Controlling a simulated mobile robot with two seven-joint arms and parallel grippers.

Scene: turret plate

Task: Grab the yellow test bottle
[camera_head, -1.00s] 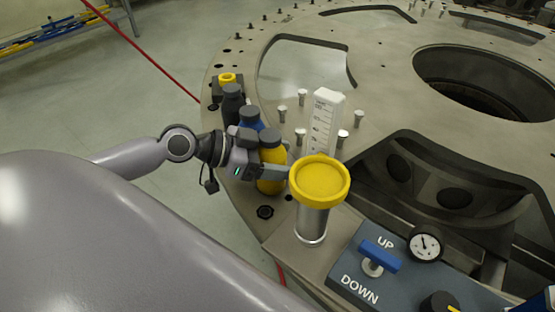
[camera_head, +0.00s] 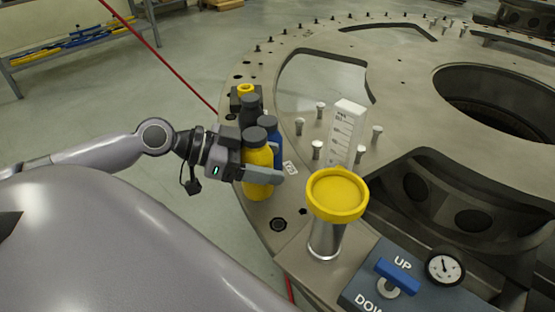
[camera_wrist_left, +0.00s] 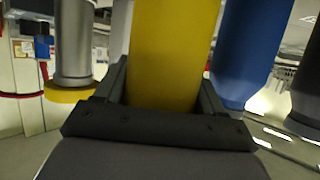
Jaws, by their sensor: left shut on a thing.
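The yellow bottle (camera_head: 258,165) with a dark cap is upright in the head view, at the left rim of the turret plate. My left gripper (camera_head: 264,173) is shut on its body, with one finger showing across its near side. Whether its base touches the plate is hard to tell. My right gripper is not in view.
A blue bottle (camera_head: 275,142) and a black bottle (camera_head: 250,104) stand close behind. A yellow-topped metal cylinder (camera_head: 337,195) is to the right, near a white graduated block (camera_head: 346,133) and several pegs. A control panel (camera_head: 365,285) is at front right.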

